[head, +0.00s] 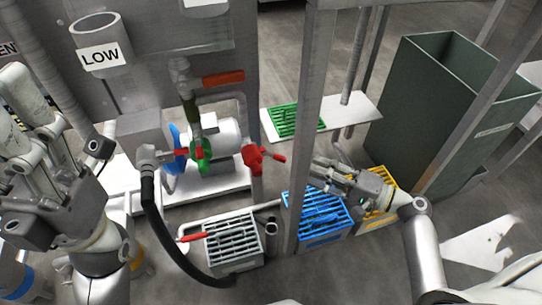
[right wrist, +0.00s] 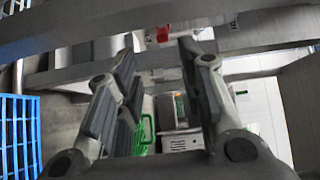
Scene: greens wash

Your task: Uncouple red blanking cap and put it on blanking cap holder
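A red cap-like fitting with a side lever (head: 252,158) sits on an upright pipe left of the steel post; I take it for the red blanking cap. A small red piece (right wrist: 162,34) shows beyond the fingers in the right wrist view. My right gripper (head: 318,173) is to the right of the post, above the blue crate, fingers pointing left, apart from the red fitting. In the right wrist view its fingers (right wrist: 158,62) are spread with nothing between them. My left gripper (head: 28,85) is raised at the left edge; its finger gap is unclear. I cannot identify the cap holder.
The steel post (head: 308,120) stands between my right gripper and the red fitting. Blue (head: 318,238), grey (head: 235,266) and yellow (head: 375,222) crates stand on the floor. A black hose (head: 158,225) hangs from the pump. A dark green bin (head: 430,110) stands right.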

